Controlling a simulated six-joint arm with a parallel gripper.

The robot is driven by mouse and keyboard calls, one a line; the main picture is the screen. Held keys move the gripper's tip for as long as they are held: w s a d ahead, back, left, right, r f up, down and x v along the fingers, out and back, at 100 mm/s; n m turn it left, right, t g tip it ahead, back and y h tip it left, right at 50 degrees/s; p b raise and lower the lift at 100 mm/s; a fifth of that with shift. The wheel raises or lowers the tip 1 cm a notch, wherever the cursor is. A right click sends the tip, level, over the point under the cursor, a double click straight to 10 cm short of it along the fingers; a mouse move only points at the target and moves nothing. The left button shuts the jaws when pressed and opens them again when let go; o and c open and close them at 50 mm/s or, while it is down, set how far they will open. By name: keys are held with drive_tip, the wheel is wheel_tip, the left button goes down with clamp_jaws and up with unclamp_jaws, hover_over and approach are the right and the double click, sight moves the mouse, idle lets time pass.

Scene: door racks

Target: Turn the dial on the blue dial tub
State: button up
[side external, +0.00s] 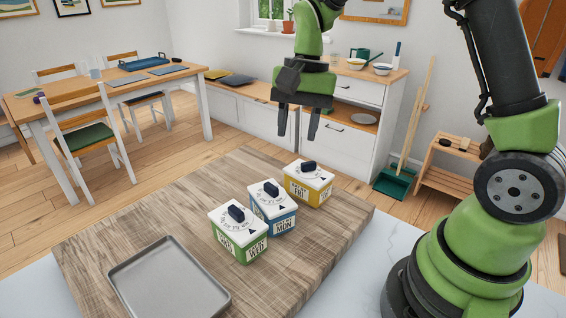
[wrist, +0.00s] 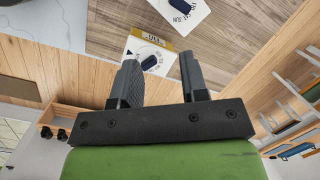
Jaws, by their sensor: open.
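The blue dial tub (side external: 280,222) stands upright on the wooden board, between the green tub (side external: 240,250) and the yellow tub (side external: 308,190). Its white lid carries a dark dial knob (side external: 271,188), and its front label seems to read MON. My gripper (side external: 298,132) is open and empty, fingers pointing down, in the air above and beyond the tubs. In the wrist view my gripper (wrist: 159,62) shows the yellow tub (wrist: 150,48) beyond and between its fingertips. Another white lid with a dark dial (wrist: 182,8) is cut by the top edge; its tub's colour is hidden.
A grey metal tray (side external: 170,280) lies on the wooden board (side external: 110,225) left of the tubs. The green and yellow tubs stand close beside the blue one. The board behind and left of the tubs is clear. A white cabinet (side external: 345,145) stands in the background.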

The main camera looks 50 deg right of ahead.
sight(270, 185)
drive_tip(key=w+a+n+h, duration=0.2)
drive_tip(key=a+n, duration=0.3)
drive_tip(key=n, duration=0.5)
wheel_tip(270, 185, down, 10)
drive_tip(key=shift+r, duration=0.1)
clamp_jaws()
drive_tip(key=shift+m, duration=0.3)
